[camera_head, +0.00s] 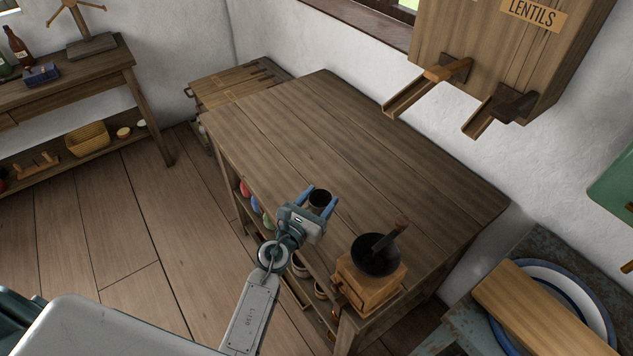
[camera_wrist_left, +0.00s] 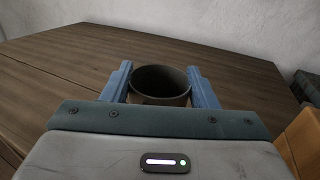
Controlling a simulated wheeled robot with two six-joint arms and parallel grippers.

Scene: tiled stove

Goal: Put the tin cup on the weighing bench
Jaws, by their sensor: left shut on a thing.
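The tin cup (camera_head: 320,199) is a small dark round cup, upright, between the blue fingers of my left gripper (camera_head: 319,194). In the left wrist view the cup (camera_wrist_left: 161,84) shows its open dark mouth, with one finger of my left gripper (camera_wrist_left: 160,86) against each side. The wooden bench (camera_head: 350,130) lies under and around the cup; I cannot tell whether the cup touches its top. Whether this is the weighing bench I cannot tell, as no scale shows on it. The cup's lower part is hidden by the gripper. My right gripper is out of view.
A coffee grinder (camera_head: 370,277) stands on the bench's near right corner, close to my left gripper. A lentil dispenser (camera_head: 500,50) with two chutes hangs over the bench's far side. Another table (camera_head: 60,75) holds bottles and a wooden stand. The bench's middle is clear.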

